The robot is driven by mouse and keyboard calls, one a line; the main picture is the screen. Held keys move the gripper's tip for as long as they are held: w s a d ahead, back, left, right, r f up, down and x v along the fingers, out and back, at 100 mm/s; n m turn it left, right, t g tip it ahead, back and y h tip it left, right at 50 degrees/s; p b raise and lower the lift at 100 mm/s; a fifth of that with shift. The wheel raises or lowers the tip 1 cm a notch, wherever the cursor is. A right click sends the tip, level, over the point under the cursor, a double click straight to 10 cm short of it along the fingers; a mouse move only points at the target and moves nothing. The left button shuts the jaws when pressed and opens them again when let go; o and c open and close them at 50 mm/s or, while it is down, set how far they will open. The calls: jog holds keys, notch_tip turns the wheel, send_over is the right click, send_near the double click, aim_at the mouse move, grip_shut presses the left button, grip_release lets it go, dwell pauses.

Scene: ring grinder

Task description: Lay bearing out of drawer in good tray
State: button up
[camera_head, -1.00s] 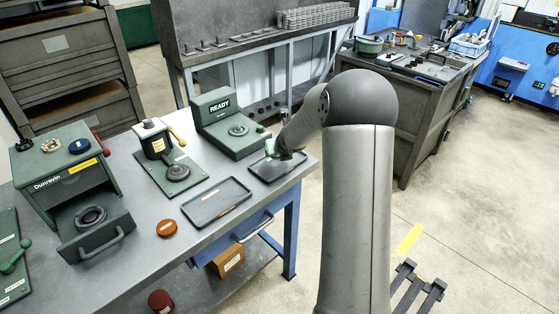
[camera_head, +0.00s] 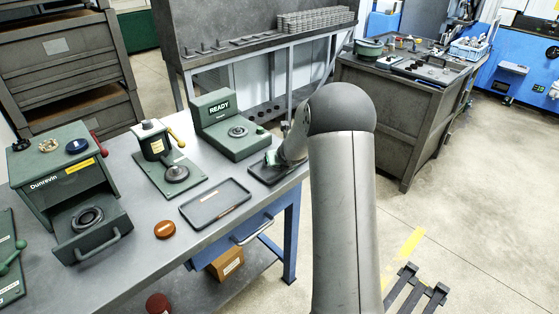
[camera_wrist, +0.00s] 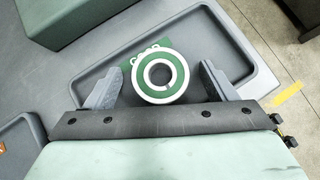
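The bearing (camera_wrist: 160,76), a pale metal ring with a green face, lies in the good tray (camera_wrist: 243,66) in the wrist view. The tray is dark grey, with a green label partly covered by the bearing. My gripper (camera_wrist: 162,80) has one finger on each side of the bearing, with a narrow gap visible on both sides; it looks open. In the head view the good tray (camera_head: 258,177) is at the bench's right end, mostly behind my arm, and the bearing is hidden there. The drawer (camera_head: 108,240) of the Dunrevin unit stands pulled out, with a dark ring-shaped part inside.
A second tray (camera_head: 216,204) with a label lies left of the good tray. The green READY unit (camera_head: 232,125) stands just behind. A green plate with a post and yellow lever (camera_head: 170,160) and a brown disc (camera_head: 165,230) are farther left.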

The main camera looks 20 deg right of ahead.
jog(key=shift+r, duration=0.1)
jog(key=shift+r+p, duration=0.25)
jog(key=shift+p, duration=0.05)
jog(key=s+a+r+m+g+h+p, duration=0.15)
jog(key=s+a+r+m, duration=0.25)
jog(key=s+r+m, duration=0.6)
jog(key=s+a+m+g+y, duration=0.1)
jog(key=s+a+m+g, duration=0.1)
jog(key=s+a+m, duration=0.3)
jog(key=s+a+r+m+g+y, duration=0.1)
jog(key=s+a+m, duration=0.4)
jog(key=s+m, duration=0.6)
jog(key=s+a+r+m+g+y, duration=0.1)
jog(key=s+a+m+g, duration=0.2)
jog(key=s, duration=1.2)
jog(key=a+m, duration=0.2)
jog(key=m, duration=0.3)
jog(key=shift+s+a+g, duration=0.35)
jog(key=shift+s, duration=0.05)
